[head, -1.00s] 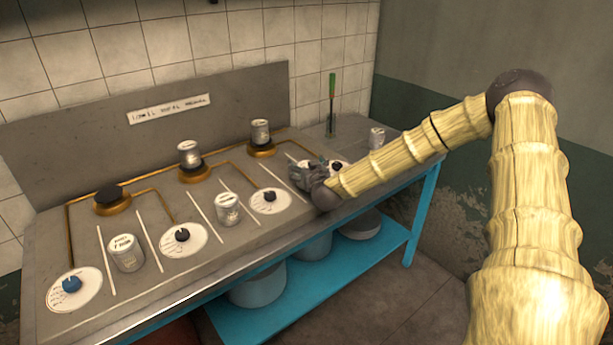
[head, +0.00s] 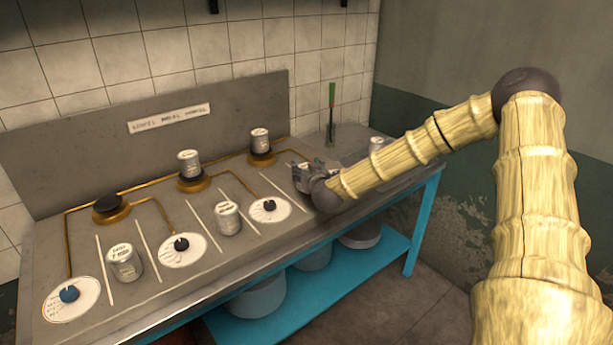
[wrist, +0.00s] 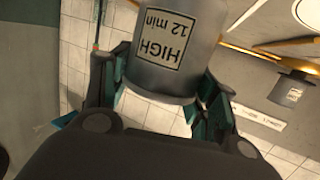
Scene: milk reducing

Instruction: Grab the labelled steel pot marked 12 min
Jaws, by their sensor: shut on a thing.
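The steel pot (wrist: 160,72) with a label reading "HIGH 12 min" fills the top centre of the wrist view. My gripper (wrist: 158,95) has a finger on each side of it and is shut on it. In the head view my gripper (head: 305,174) is over the right part of the counter, near its front edge. There the held pot is mostly hidden by the gripper, and I cannot tell how far it is above the counter.
Two other labelled pots (head: 124,262) (head: 228,217) stand along the counter's front. Two pots (head: 189,163) (head: 260,140) sit on burners behind. Another pot (head: 376,144) is at the far right, near a green-topped tube (head: 331,112). Dials (head: 183,250) and white strips lie between.

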